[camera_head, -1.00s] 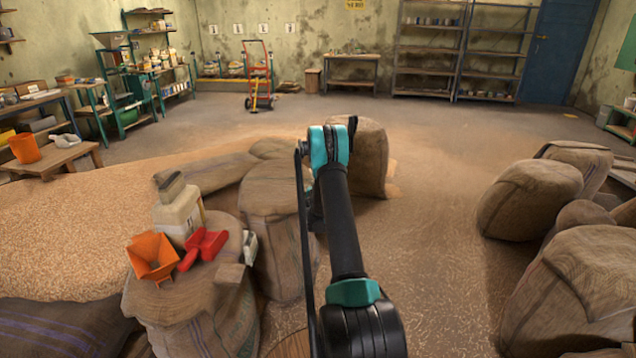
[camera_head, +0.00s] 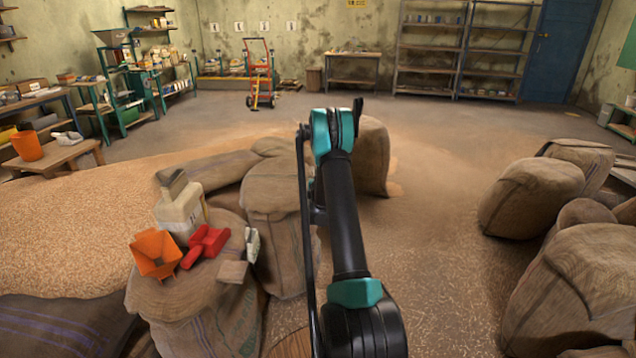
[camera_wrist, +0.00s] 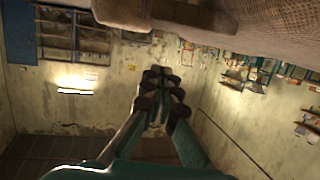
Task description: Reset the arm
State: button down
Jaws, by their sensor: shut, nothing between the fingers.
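My arm (camera_head: 343,220) reaches forward from the bottom middle of the head view, over the floor between the sacks. Its far joint is teal. My gripper is hidden behind the arm in the head view. In the wrist view my gripper (camera_wrist: 158,98) has its dark fingers together and empty, pointing toward a wall that appears upside down. A brown sack (camera_wrist: 262,28) fills the top of the wrist view, apart from the fingers.
At left, a sack (camera_head: 187,297) bears an orange container (camera_head: 156,253), a red scoop (camera_head: 205,243) and a pale bottle (camera_head: 180,209). Another sack (camera_head: 373,157) stands just behind my arm. Full sacks (camera_head: 530,197) line the right side. Floor (camera_head: 440,240) between is clear.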

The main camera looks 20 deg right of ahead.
jog(key=s+a+r+g+y, duration=0.15)
jog(key=s+a+r, duration=0.25)
jog(key=s, duration=0.5)
jog(key=s+a+r+n+g, duration=0.15)
jog(key=s+a+r, duration=0.25)
jog(key=s, duration=0.4)
jog(key=s+a+r+m+g, duration=0.1)
jog(key=s+a+r+g, duration=0.2)
jog(key=s, duration=0.6)
jog(key=s+a+f+n+g+y, duration=0.1)
jog(key=s+a, duration=0.2)
jog(key=s, duration=0.7)
jog(key=s+a+f+n+g+y, duration=0.1)
jog(key=s+a, duration=0.3)
jog(key=s, duration=0.7)
jog(key=s+a+f+n+g+y, duration=0.1)
jog(key=s+a, duration=0.3)
jog(key=s, duration=0.6)
jog(key=shift+s+f+n+g, duration=0.25)
jog(key=shift+s+n+g, duration=0.15)
jog(key=shift+g, duration=0.3)
jog(key=shift+y, duration=0.25)
